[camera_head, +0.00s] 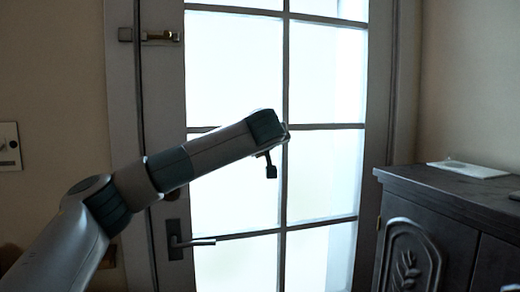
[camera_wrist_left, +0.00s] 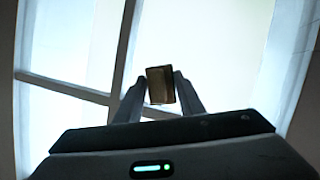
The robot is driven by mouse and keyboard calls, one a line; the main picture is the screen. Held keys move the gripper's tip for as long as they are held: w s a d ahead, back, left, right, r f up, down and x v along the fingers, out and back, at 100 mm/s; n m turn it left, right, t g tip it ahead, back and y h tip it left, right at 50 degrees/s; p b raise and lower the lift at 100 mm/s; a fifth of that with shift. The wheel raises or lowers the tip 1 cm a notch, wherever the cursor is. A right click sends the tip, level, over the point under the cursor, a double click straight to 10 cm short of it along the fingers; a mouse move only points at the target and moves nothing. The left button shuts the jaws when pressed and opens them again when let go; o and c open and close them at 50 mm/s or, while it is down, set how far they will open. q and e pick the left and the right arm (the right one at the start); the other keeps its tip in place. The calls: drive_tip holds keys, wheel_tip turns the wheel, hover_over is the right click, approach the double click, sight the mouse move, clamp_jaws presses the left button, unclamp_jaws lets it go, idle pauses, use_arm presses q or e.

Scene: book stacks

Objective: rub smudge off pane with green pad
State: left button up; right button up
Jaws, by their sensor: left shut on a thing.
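A glazed door with several bright panes (camera_head: 325,75) fills the middle of the head view; panes also fill the wrist view (camera_wrist_left: 225,50). I cannot make out a smudge against the glare. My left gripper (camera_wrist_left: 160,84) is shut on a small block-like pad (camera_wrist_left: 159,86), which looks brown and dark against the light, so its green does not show. The pad is in front of the glass; I cannot tell if it touches. My right gripper is not in view.
A door handle (camera_head: 200,242) sticks out below my left arm, and a brass latch (camera_head: 160,36) is at the upper left. A dark carved cabinet (camera_head: 440,235) stands at the right with a flat white item (camera_head: 467,169) on top. A switch plate (camera_head: 9,147) is on the left wall.

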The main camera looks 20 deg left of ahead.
use_arm(q)
drive_tip(key=shift+s, duration=0.1)
drive_tip(key=shift+s+d+b, duration=0.75)
drive_tip(key=shift+s+d, duration=0.15)
drive_tip(key=shift+s, duration=0.25)
drive_tip(key=shift+s+d+b, duration=0.75)
drive_tip(key=shift+s+d, duration=0.15)
drive_tip(key=shift+s, duration=0.25)
drive_tip(key=shift+s+d, duration=0.1)
drive_tip(key=shift+s+d+b, duration=0.6)
drive_tip(key=shift+s+d, duration=0.2)
drive_tip(key=shift+s, duration=0.3)
